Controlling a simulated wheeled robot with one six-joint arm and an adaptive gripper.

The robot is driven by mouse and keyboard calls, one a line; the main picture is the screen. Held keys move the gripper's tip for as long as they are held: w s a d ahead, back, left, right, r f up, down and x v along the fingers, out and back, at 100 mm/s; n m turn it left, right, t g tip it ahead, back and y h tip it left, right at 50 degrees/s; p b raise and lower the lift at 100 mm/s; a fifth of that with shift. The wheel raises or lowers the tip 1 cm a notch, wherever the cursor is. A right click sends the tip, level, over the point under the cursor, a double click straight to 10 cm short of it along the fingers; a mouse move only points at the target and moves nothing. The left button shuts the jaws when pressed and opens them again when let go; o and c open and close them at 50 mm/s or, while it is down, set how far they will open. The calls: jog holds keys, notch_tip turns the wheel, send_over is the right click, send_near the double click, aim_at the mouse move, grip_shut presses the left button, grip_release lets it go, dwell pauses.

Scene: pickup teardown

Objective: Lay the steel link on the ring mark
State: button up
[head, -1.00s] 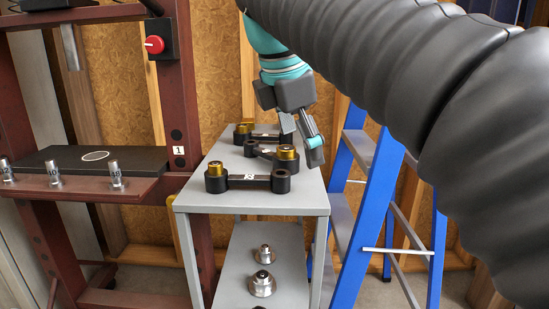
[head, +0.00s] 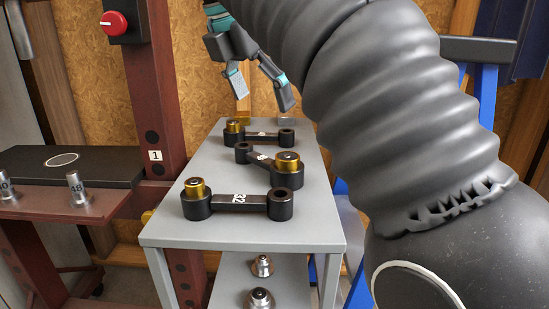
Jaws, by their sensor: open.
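Three dark links with brass-coloured collars lie on the grey cart top: a front one marked 22 (head: 238,200), a middle one (head: 268,164) and a back one (head: 258,136). I cannot tell by look which one is the steel link. The ring mark (head: 62,159) is a pale oval outline on a black plate at the left, and it is bare. My gripper (head: 262,98) is open and empty, its fingers spread and pointing down, beyond the back link in the picture. It appears above the cart's far end and touches no link that I can see.
The black plate (head: 105,172) rests on a dark red frame with small steel pegs (head: 77,188) at its front. A red button (head: 113,22) is on the frame's post. The cart top's front (head: 240,236) is clear. A blue ladder (head: 484,110) stands behind my arm at right.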

aim_at(288, 155)
jog(key=b+x, duration=0.1)
jog(key=x, duration=0.7)
jog(key=shift+d+f, duration=0.15)
jog(key=shift+w+b+x, duration=0.15)
jog(key=shift+b+x, duration=0.15)
jog(key=shift+x, duration=1.05)
jog(key=shift+w+b+x, duration=0.15)
jog(key=shift+b+x, duration=0.15)
jog(key=shift+x, duration=1)
jog(key=shift+d, duration=0.15)
jog(key=c, duration=1.8)
jog(key=shift+r, duration=0.2)
grip_shut()
jog(key=shift+r, duration=0.1)
